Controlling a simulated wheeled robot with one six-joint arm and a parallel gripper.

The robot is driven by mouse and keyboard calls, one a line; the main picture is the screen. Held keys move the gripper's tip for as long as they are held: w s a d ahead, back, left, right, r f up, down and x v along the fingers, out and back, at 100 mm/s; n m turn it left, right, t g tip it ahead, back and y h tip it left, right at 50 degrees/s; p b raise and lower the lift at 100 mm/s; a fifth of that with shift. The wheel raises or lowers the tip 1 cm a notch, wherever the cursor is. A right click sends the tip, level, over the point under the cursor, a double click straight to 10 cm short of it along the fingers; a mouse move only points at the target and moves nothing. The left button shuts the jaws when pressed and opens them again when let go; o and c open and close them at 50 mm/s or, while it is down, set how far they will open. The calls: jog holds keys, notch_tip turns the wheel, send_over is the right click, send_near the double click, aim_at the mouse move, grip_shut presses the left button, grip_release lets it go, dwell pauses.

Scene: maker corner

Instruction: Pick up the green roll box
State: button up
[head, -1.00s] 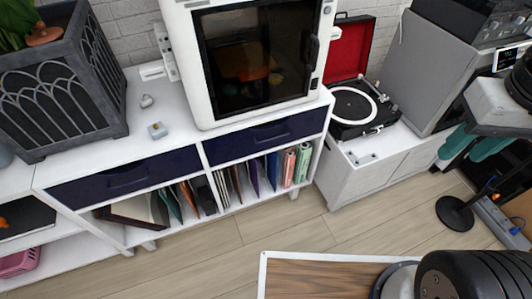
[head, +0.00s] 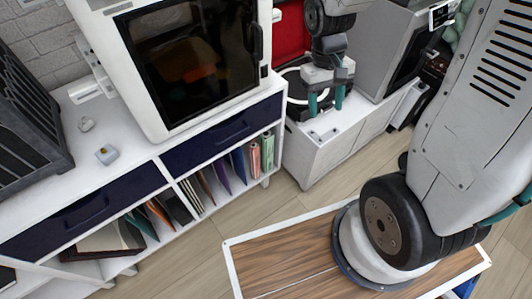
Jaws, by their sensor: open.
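The green roll box (head: 267,151) stands upright at the right end of the open shelf under the dark blue drawer. A similar pink-red box (head: 254,158) stands just left of it. My gripper (head: 326,102) points down with its two teal fingers apart and nothing between them. In the picture it is to the right of and above the green box, in front of the record player and apart from the box. The lower part of the green box is partly hidden in the shelf.
The white cabinet (head: 150,165) carries a large white machine with a dark window (head: 190,60). Folders and books fill the shelf left of the boxes. A record player (head: 290,85) sits on a low white cabinet (head: 312,160). Bare wooden floor (head: 285,203) lies before the shelf.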

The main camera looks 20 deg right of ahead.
jog(key=w+d+f+n+t, duration=0.1)
jog(key=w+f, duration=0.3)
jog(key=f, duration=0.7)
jog(key=w+d+f+t, duration=0.1)
jog(key=w+f, duration=0.3)
jog(key=f, duration=0.6)
jog(key=n+t+y, duration=0.3)
jog(key=t+y, duration=0.2)
jog(key=t, duration=0.8)
send_near(270, 142)
jog(key=x, duration=0.5)
jog(key=shift+f, duration=0.15)
jog(key=shift+w+a+t, duration=0.1)
jog(key=shift+w+t, duration=0.05)
jog(key=shift+t, duration=0.15)
jog(key=x, duration=0.7)
jog(key=shift+w+a+f, duration=0.1)
jog(key=shift+w, duration=0.05)
jog(key=c, duration=1.1)
